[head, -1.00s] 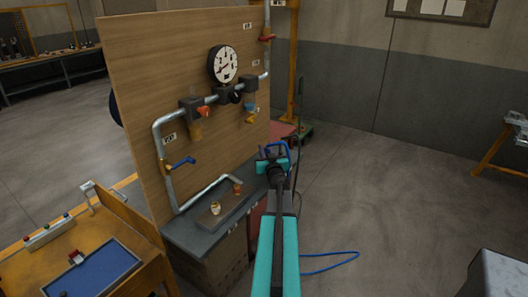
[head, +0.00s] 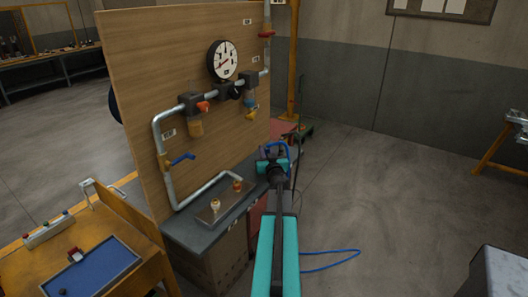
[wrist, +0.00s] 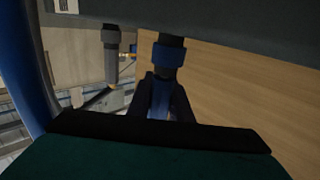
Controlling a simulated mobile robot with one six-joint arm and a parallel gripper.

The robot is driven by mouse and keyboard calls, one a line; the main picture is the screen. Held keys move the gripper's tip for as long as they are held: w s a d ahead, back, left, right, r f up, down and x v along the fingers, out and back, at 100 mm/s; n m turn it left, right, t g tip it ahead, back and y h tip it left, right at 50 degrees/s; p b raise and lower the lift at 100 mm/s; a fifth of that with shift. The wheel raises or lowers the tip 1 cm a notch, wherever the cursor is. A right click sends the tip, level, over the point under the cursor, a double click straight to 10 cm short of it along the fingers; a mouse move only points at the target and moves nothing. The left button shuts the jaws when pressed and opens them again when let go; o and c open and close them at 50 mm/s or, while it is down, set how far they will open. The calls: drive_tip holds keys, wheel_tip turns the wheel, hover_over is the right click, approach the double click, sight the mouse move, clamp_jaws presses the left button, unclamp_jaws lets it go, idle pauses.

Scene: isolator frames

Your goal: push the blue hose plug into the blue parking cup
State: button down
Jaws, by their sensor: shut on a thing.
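My gripper (head: 274,155) is at the right end of the bench in the head view, beside the wooden panel's right edge. In the wrist view its dark fingers (wrist: 162,100) are shut on the blue hose plug (wrist: 161,98), of which a blue strip shows between them. Directly beyond the fingertips is a dark cylinder with a blue band (wrist: 168,55), in line with the plug. It may be the blue parking cup; I cannot tell whether it touches the plug. The blue hose (wrist: 36,70) curves along the left of the wrist view. In the head view the cup cannot be made out.
The wooden panel (head: 150,75) carries pipes, valves and a round gauge (head: 223,60). A grey bench (head: 190,236) with a small plate and fittings stands below. Blue hose (head: 335,266) lies on the floor at right. A grey cylindrical fitting (wrist: 112,55) is left of the fingers.

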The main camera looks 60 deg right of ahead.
drive_tip(key=shift+f, duration=0.25)
idle(0.4)
drive_tip(key=c, duration=1.5)
unclamp_jaws()
drive_tip(key=shift+s+a, duration=0.1)
drive_tip(key=shift+b+v, duration=0.5)
drive_tip(key=shift+v, duration=5)
drive_tip(key=shift+s+a+r+p, duration=0.1)
drive_tip(key=shift+s+r+p, duration=0.1)
drive_tip(key=shift+p, duration=0.55)
drive_tip(key=p+v, duration=0.2)
drive_tip(key=p, duration=0.2)
drive_tip(key=shift+f, duration=0.1)
